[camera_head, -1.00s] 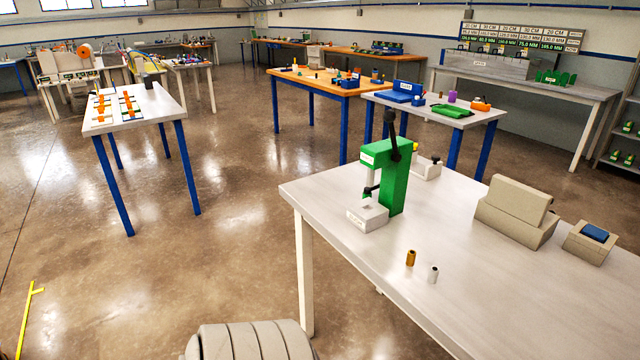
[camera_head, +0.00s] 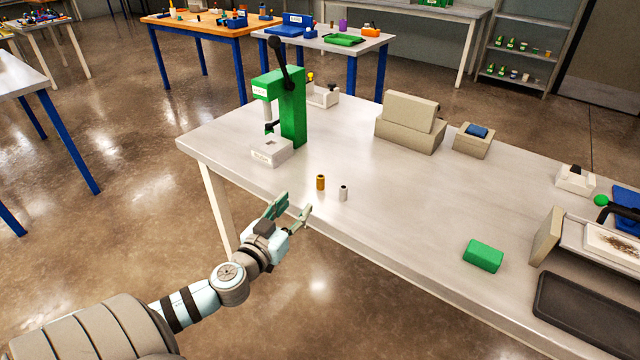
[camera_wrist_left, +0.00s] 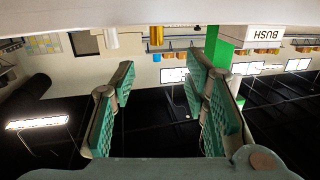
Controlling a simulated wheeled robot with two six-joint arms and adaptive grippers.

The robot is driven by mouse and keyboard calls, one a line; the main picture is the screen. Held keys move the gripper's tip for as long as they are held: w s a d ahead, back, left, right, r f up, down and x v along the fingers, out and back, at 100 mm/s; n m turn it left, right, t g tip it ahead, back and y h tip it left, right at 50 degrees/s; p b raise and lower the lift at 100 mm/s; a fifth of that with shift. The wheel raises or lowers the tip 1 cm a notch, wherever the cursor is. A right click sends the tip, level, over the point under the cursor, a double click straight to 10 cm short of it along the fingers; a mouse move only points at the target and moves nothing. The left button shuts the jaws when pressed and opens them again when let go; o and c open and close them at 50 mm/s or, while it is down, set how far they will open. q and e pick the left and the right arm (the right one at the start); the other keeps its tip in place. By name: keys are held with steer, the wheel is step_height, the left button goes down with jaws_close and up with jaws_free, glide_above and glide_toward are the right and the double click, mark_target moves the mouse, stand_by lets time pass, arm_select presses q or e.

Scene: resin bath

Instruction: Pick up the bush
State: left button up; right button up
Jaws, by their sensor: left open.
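Two small cylinders stand upright on the grey table (camera_head: 400,215) near its front edge: a brass one (camera_head: 320,182) and a silver-grey one (camera_head: 343,192) to its right. Neither carries a readable name, so I cannot tell which is the bush. My left gripper (camera_head: 295,205) is open and empty, at the table's front edge, just short of both cylinders. In the left wrist view, which looks upside down, the brass cylinder (camera_wrist_left: 156,36) shows beyond the open fingers (camera_wrist_left: 162,68), and the grey one (camera_wrist_left: 111,38) lies to its left. My right gripper is not in view.
A green press (camera_head: 292,110) stands left of the cylinders; its pale base (camera_head: 270,154) bears a label reading BUSH in the wrist view. A beige box (camera_head: 408,122), a green block (camera_head: 483,256) and a dark tray (camera_head: 585,312) are further right. The table between is clear.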

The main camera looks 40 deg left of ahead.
mark_target(319, 180)
arm_select(q)
steer(key=p+x, duration=0.1)
steer(key=x, duration=0.6)
steer(key=shift+w+a+p, duration=0.15)
steer(key=shift+w+p, duration=0.2)
steer(key=shift+w, duration=0.4)
steer(key=w+p, duration=0.1)
steer(key=w, duration=0.1)
steer(key=shift+w+r+p, duration=0.35)
steer(key=shift+w+p, duration=0.05)
steer(key=shift+w+a+f, duration=0.1)
steer(key=shift+w+f, duration=0.1)
steer(key=shift+w, duration=0.35)
steer(key=shift+w+a+f, duration=0.15)
steer(key=shift+w+f, duration=0.1)
steer(key=shift+w, duration=0.35)
steer(key=shift+s, duration=0.1)
jaws_close()
